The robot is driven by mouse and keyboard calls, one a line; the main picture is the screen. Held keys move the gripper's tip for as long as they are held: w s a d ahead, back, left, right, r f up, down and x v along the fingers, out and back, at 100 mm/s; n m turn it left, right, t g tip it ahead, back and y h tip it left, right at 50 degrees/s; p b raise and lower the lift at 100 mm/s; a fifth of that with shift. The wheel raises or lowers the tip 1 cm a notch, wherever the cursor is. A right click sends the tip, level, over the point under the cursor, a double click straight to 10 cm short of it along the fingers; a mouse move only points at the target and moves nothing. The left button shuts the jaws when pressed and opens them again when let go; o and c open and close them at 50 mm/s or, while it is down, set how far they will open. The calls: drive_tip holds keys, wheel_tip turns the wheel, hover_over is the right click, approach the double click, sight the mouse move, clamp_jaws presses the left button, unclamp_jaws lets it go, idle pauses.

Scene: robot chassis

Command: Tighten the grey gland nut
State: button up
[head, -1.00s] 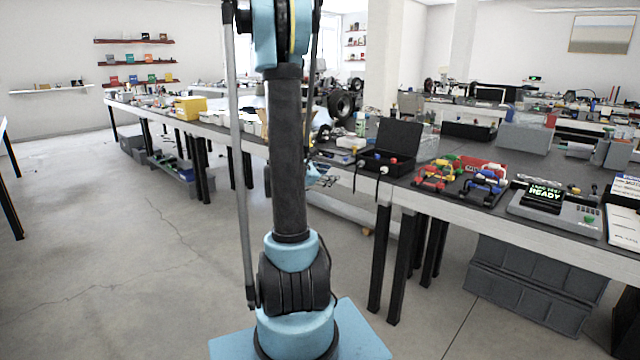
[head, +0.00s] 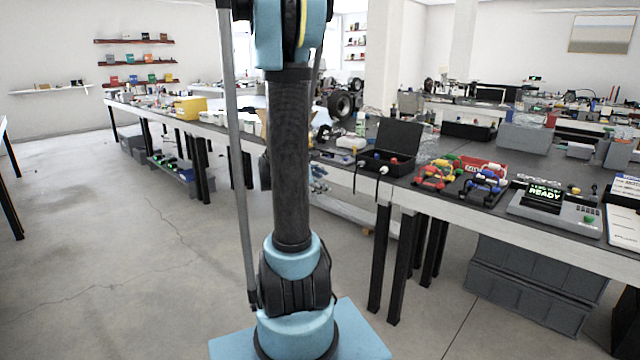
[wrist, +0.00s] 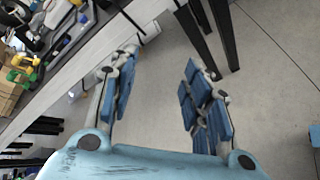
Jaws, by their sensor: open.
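My gripper (wrist: 160,100) shows in the wrist view with its two blue-padded fingers spread wide apart and nothing between them. Bare concrete floor lies behind the gap, and the edge of the workbench passes beside the left finger.
The long workbench (head: 480,235) runs along the right. On it are an open black case (head: 388,160), red and blue clamp-like parts (head: 485,182) and a device reading READY (head: 545,200). Grey crates (head: 535,285) stand below. The floor (head: 120,260) at left is clear.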

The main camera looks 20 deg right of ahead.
drive_tip(key=n+t+h, duration=0.2)
drive_tip(key=n+h, duration=0.4)
drive_tip(key=n, duration=0.5)
approach(359, 164)
drive_tip(key=x, duration=0.9)
drive_tip(key=shift+d, duration=0.15)
clamp_jaws()
